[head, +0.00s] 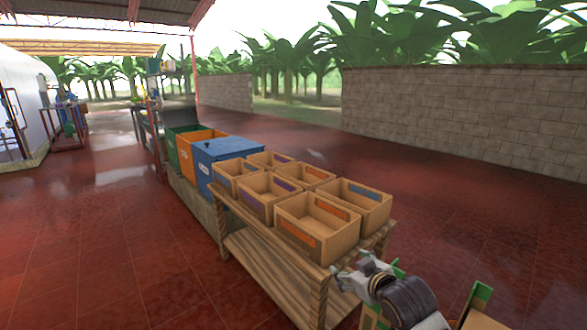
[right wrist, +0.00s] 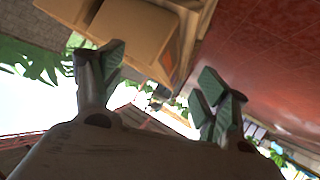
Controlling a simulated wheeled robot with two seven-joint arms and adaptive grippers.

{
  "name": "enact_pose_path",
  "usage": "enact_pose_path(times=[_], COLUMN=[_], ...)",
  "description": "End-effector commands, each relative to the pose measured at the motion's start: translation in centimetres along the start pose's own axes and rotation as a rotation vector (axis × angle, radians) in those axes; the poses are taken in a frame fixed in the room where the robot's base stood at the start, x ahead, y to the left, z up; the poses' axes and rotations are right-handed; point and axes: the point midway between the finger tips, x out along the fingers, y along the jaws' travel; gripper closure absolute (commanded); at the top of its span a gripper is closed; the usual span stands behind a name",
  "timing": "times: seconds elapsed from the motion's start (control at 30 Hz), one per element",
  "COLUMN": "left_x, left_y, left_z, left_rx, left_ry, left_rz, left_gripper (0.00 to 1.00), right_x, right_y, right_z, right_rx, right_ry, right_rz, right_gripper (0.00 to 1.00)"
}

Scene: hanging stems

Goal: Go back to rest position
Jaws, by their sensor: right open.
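My right gripper (head: 364,281) is at the lower right of the head view, close to the front right corner of the wooden table (head: 275,262). In the right wrist view my right gripper (right wrist: 163,82) shows two grey fingers with green pads spread wide apart. Nothing is held between them. My left gripper is not in view.
Several open wooden crates (head: 318,226) with coloured labels stand on the table. A blue bin (head: 222,160), an orange bin (head: 199,146) and a green bin stand behind them. Tan and green pieces (head: 480,300) show at the bottom right. The red floor (head: 450,190) is open to the right.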

Motion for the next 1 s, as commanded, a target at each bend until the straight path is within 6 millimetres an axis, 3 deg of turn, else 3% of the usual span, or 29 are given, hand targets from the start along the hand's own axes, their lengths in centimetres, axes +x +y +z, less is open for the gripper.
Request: enact_pose_path(times=[0.67, 1.0], left_x=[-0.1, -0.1], left_y=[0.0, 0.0], left_z=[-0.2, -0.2], left_rx=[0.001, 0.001], left_ry=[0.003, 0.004], left_rz=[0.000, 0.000], left_gripper=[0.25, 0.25], right_x=[-1.9, -4.1], right_y=[-7.0, -11.5], right_z=[14.6, 22.8], right_rx=[0.226, 0.322], right_ry=[-0.229, -0.382], right_rz=[-0.108, -0.159], right_gripper=[0.25, 0.25])
